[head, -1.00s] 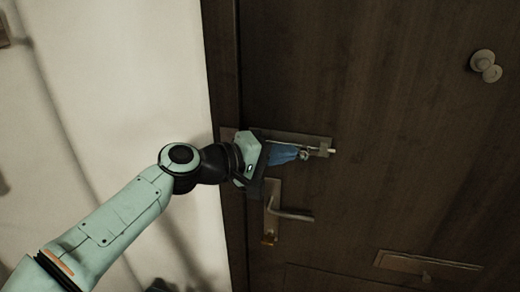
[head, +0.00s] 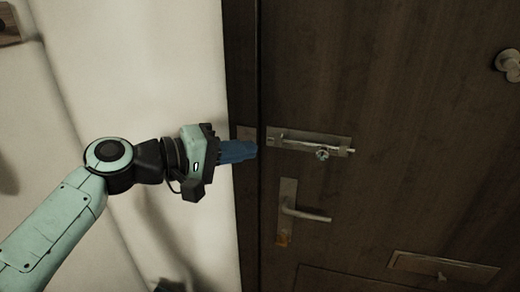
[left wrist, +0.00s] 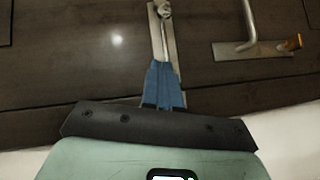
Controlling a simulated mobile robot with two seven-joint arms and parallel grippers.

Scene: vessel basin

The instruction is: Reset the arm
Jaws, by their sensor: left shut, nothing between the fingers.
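My left gripper (head: 254,151) is shut and empty, its blue fingers pointing right at the door frame, left of the slide bolt. The metal slide bolt (head: 300,143) is mounted on the dark wooden door (head: 410,110), with a small round knob on it. In the left wrist view the blue fingers (left wrist: 165,65) are together, in front of the bolt plate (left wrist: 155,30). I cannot tell from that view how far they are from it. My right gripper is not in view.
A lever handle (head: 305,215) sits below the bolt, and it shows at the upper right of the left wrist view (left wrist: 250,48). A mail slot (head: 443,266) is at the lower right of the door, and a round fitting (head: 508,65) at its upper right. A white wall (head: 150,60) stands at left.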

